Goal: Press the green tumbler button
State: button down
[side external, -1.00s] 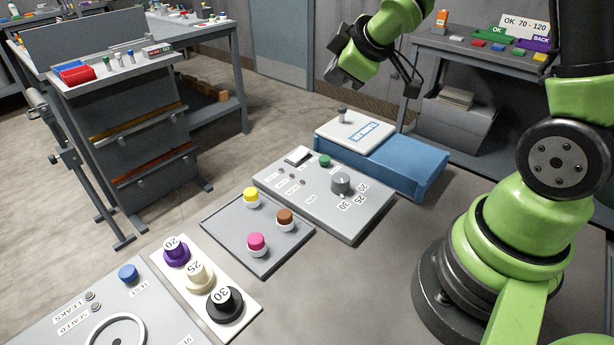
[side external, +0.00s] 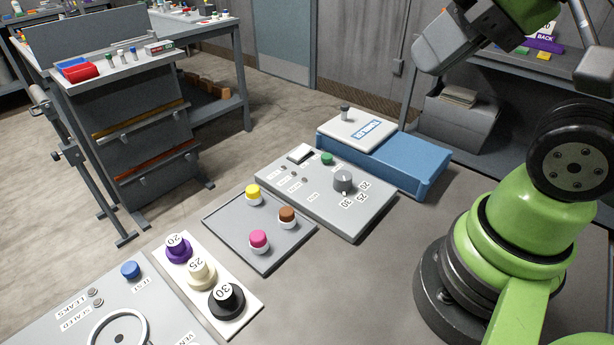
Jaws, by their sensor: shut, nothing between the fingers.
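The green button (side external: 327,159) is a small round cap near the far edge of the grey control panel (side external: 360,222). My gripper (side external: 428,62) is shut and empty. It is high at the upper right, well apart from the button, and partly cut off by the frame's top.
A grey tray (side external: 245,222) holds yellow, pink and brown-topped jars. A white strip (side external: 200,319) carries purple, cream and black knobs marked 20, 25, 30. Another panel (side external: 65,320) with a blue button is at lower left. Bare tabletop lies right of the control panel.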

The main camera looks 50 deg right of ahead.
jog(key=m+g+h, duration=0.2)
jog(key=m+g, duration=0.5)
jog(key=m, duration=0.7)
send_over(327, 156)
notch_tip(327, 156, down, 14)
jog(key=r, duration=0.1)
jog(key=shift+f, duration=0.25)
notch_tip(327, 156, down, 14)
